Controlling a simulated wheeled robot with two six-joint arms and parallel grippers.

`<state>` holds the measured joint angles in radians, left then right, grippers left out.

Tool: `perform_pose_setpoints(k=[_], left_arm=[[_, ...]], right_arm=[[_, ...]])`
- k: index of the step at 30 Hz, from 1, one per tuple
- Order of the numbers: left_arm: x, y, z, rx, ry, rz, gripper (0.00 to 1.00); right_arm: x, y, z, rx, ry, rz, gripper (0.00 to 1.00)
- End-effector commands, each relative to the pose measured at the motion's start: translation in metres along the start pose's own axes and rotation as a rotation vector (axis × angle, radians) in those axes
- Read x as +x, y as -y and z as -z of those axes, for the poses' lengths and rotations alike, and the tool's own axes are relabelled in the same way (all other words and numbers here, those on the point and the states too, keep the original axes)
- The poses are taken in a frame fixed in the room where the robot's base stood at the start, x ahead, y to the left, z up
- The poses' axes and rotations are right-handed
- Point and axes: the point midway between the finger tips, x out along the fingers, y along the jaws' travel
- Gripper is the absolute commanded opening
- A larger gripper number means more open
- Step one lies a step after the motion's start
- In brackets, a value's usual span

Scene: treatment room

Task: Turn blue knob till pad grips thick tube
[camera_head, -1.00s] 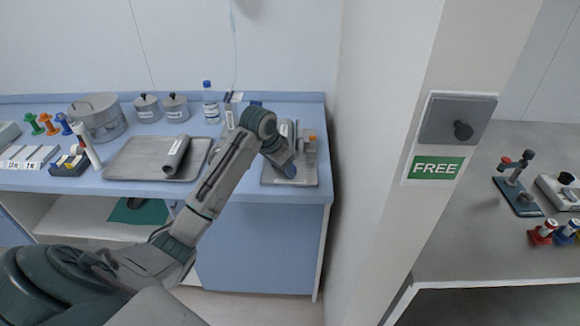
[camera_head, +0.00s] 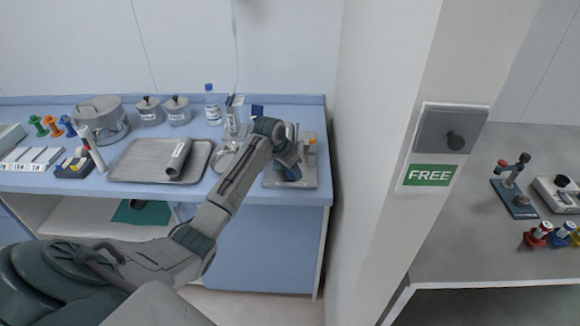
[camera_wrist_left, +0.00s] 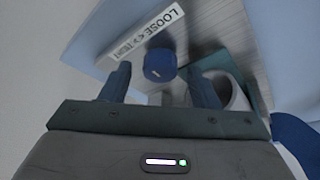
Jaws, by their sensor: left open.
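In the left wrist view the blue knob (camera_wrist_left: 160,65) lies ahead of my left gripper (camera_wrist_left: 160,88), between the lines of its two dark blue fingers. The fingers are open, with gaps to the knob on both sides. The pad's contact is not visible.
A metal tray (camera_head: 130,162) with a grey roll stands left of the stand. A bottle (camera_head: 213,107) and lidded pots (camera_head: 150,111) are behind. A white wall (camera_head: 365,160) rises close to the right of the bench.

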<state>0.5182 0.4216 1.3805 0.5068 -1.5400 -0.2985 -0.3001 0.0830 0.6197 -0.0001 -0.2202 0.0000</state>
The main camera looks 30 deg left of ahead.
Motion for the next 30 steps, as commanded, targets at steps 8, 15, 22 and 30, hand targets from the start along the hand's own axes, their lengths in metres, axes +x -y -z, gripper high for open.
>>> perform_pose_setpoints(k=[8,15,22,30], left_arm=[[0.0049,0.0001,-0.0002,0.0,-0.001,0.001,0.56],[0.0046,0.0,-0.0002,0.0,-0.001,0.001,0.22],[0.0043,0.0002,-0.0001,0.005,0.0,-0.001,0.11],[0.0035,0.0009,0.0004,0.082,0.0,-0.034,0.11]], right_arm=[[-0.0008,0.0065,0.0,0.003,0.0,0.007,0.36],[-0.0008,0.0067,0.0,0.003,0.0,0.007,0.36],[-0.0012,0.0044,0.0001,0.002,0.0,0.005,0.36],[-0.0054,0.0003,0.0006,0.0,0.0,0.001,0.36]])
